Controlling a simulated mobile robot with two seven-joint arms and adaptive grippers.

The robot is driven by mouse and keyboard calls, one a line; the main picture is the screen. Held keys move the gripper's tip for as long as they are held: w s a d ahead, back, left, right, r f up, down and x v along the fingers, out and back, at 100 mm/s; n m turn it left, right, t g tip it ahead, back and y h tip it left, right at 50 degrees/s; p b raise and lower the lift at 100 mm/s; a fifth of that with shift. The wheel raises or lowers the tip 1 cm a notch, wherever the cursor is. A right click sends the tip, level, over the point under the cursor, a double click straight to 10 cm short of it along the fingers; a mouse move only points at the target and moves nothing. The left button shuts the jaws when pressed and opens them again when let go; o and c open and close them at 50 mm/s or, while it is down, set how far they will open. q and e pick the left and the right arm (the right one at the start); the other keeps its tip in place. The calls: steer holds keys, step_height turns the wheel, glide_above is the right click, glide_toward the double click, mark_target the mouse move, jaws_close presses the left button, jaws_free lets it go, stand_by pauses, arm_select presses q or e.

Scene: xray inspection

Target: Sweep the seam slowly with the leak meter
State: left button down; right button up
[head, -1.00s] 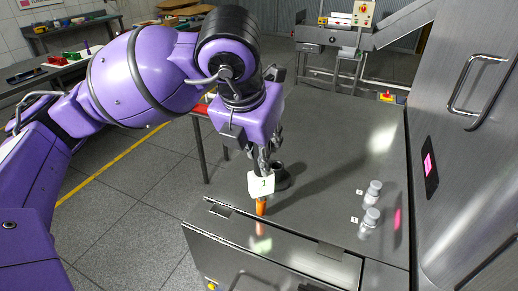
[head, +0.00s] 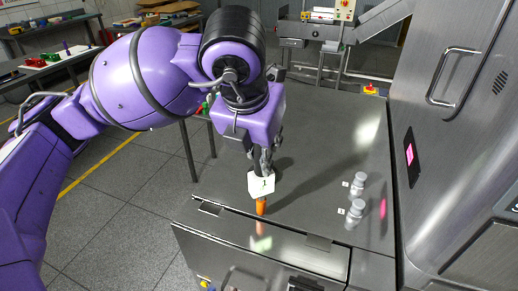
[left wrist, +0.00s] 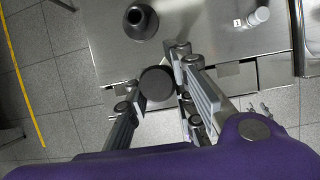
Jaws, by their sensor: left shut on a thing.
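My left gripper (head: 263,168) is shut on an upright tool that I take for the leak meter (head: 261,205). In the head view it shows an orange lower end below a white block marked 1 (head: 261,184). In the left wrist view its dark round top (left wrist: 157,84) sits between the fingers (left wrist: 158,97). The tool is over the front part of the steel table; I cannot tell whether its tip touches. A tall steel cabinet (head: 450,100) with a door handle stands at the right. I cannot make out which seam is meant. My right gripper is not in view.
Two small pale bottles (head: 358,184) (head: 354,214) with number tags stand on the steel table (head: 320,150). The table between holder and bottles is clear.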

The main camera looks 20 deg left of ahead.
arm_select(q)
steer(key=shift+d, duration=0.1)
steer(key=shift+d, duration=1.4)
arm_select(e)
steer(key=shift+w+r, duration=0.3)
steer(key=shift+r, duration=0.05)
arm_select(q)
steer(key=shift+d, duration=0.15)
steer(key=shift+s+d+p, duration=0.1)
steer(key=shift+d+p, duration=0.3)
steer(key=shift+d, duration=0.95)
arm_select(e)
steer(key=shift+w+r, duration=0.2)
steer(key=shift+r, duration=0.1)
arm_select(q)
steer(key=shift+d, duration=0.15)
steer(key=d, duration=0.2)
steer(key=shift+d+p, duration=0.3)
steer(key=shift+d, duration=0.05)
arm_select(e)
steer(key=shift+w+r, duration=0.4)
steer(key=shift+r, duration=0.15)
arm_select(q)
steer(key=shift+d, duration=0.1)
